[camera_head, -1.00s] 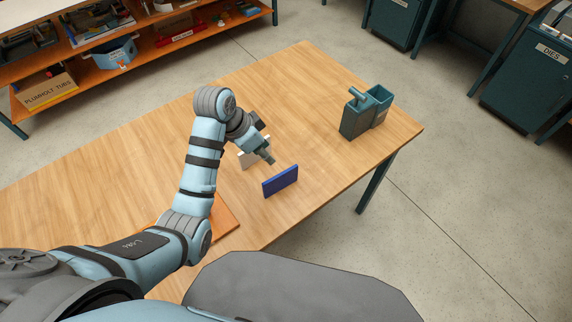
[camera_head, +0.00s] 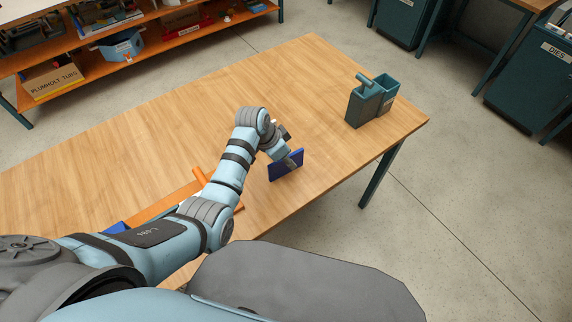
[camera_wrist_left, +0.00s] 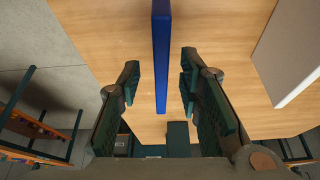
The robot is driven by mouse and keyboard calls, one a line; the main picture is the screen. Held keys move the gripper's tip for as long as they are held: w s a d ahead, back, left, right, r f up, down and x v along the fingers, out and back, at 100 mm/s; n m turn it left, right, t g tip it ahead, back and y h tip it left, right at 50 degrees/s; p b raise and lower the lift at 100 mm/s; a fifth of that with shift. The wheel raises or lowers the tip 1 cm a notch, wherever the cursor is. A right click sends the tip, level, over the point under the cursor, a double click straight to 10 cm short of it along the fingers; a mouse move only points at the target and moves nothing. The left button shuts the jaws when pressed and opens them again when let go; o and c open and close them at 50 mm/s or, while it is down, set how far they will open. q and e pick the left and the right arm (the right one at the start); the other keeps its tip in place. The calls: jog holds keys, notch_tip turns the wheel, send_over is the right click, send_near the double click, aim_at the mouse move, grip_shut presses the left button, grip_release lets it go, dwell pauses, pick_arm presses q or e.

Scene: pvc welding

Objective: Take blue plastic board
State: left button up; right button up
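The blue plastic board (camera_head: 287,165) stands on edge on the wooden table, near its front edge. My left gripper (camera_head: 293,159) is at the board and covers part of it. In the left wrist view the board (camera_wrist_left: 161,55) runs between the two fingers of my left gripper (camera_wrist_left: 160,82). There is a gap on both sides of it, so the fingers are open and not clamped on it. My right gripper is not in view.
A dark green two-part holder (camera_head: 365,104) stands on the table at the right. An orange piece (camera_head: 165,203) and a blue piece (camera_head: 115,228) lie partly behind my left arm. A white board (camera_wrist_left: 292,50) shows in the wrist view. The table's far left is clear.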

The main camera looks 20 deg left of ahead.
pick_arm(q)
jog(key=shift+s, duration=0.1)
jog(key=shift+w+f, duration=0.25)
jog(key=shift+f, duration=0.1)
jog(key=shift+s, duration=0.1)
jog(key=shift+c, duration=1.1)
grip_shut()
